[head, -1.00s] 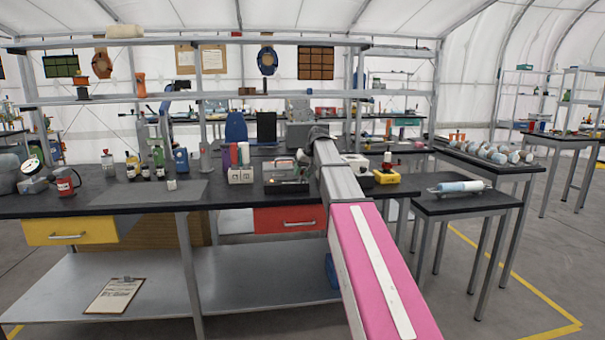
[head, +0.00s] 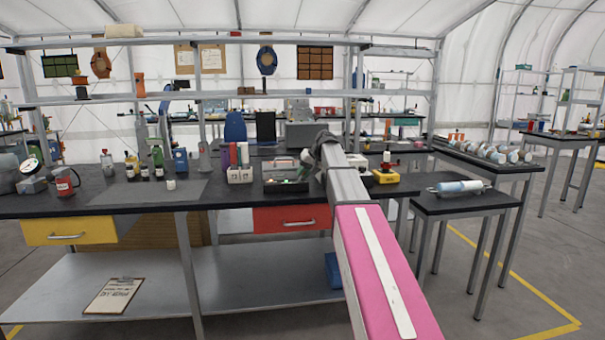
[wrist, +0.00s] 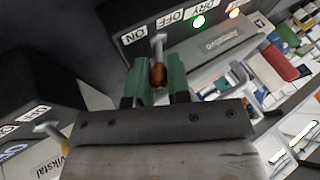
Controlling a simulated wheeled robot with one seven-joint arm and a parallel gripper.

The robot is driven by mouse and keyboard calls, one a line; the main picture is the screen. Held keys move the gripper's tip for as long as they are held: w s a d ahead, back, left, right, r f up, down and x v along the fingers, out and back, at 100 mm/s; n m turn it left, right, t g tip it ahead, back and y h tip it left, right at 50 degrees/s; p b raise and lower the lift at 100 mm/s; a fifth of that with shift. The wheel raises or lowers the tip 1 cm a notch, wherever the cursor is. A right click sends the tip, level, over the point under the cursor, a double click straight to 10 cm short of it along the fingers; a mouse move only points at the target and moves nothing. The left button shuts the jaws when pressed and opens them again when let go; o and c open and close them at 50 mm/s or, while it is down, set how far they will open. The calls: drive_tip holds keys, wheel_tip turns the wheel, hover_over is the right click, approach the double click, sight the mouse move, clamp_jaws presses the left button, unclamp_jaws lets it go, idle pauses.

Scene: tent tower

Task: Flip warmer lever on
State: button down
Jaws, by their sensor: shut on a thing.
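A second dark box (wrist: 35,95) with a yellow-ended lever (wrist: 56,134) is close by on the left in the wrist view.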

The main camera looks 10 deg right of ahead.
drive_tip(key=c, duration=1.1)
unclamp_jaws()
drive_tip(key=shift+d, duration=0.1)
drive_tip(key=v, duration=1)
drive_tip(key=shift+s+d+r, duration=0.15)
drive_tip(key=shift+r, duration=0.2)
drive_tip(key=shift+d, duration=0.1)
